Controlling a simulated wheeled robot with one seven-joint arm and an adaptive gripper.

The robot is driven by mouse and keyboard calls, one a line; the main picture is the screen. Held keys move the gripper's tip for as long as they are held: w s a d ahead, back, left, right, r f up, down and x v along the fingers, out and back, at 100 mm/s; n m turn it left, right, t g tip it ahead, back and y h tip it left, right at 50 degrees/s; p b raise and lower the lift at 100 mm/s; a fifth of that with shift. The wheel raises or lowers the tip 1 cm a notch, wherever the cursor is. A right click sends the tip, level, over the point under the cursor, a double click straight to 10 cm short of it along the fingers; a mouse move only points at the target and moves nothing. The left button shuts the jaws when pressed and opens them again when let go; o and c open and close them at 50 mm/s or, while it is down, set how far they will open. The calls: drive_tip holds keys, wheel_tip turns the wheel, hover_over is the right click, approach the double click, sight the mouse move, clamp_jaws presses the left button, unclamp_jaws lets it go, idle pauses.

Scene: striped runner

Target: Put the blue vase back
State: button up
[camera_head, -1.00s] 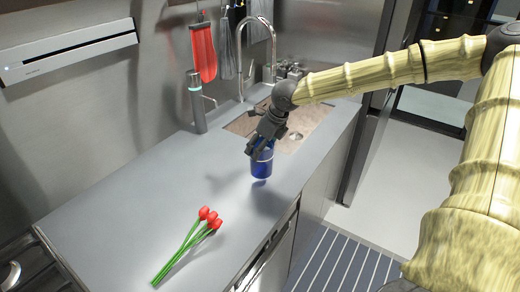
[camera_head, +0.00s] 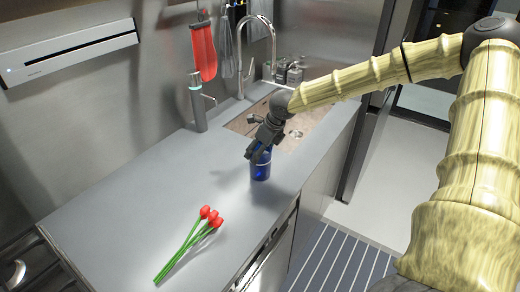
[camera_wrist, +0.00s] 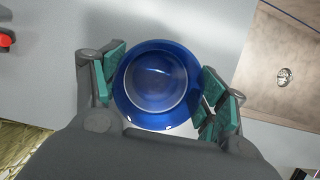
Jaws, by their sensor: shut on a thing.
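The blue vase (camera_head: 261,168) is upright on or just above the grey counter, in front of the sink; I cannot tell whether its base touches. In the wrist view I look down into its round open mouth (camera_wrist: 157,82). My gripper (camera_head: 259,150) is shut on the vase from above, and in the wrist view its green-padded fingers (camera_wrist: 160,88) press on both sides of it. The gripper hides the upper part of the vase in the head view.
Red tulips (camera_head: 208,214) with green stems lie on the counter (camera_head: 130,200) at the front. The sink (camera_head: 290,132) with its tall faucet (camera_head: 272,45) is behind the vase. A grey dispenser bottle (camera_head: 197,105) stands to the left. The counter left of the vase is clear.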

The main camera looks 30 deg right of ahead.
drive_tip(key=o, duration=2.1)
drive_tip(key=shift+r, duration=0.1)
drive_tip(key=shift+b+v, duration=0.85)
drive_tip(key=shift+v, duration=5.05)
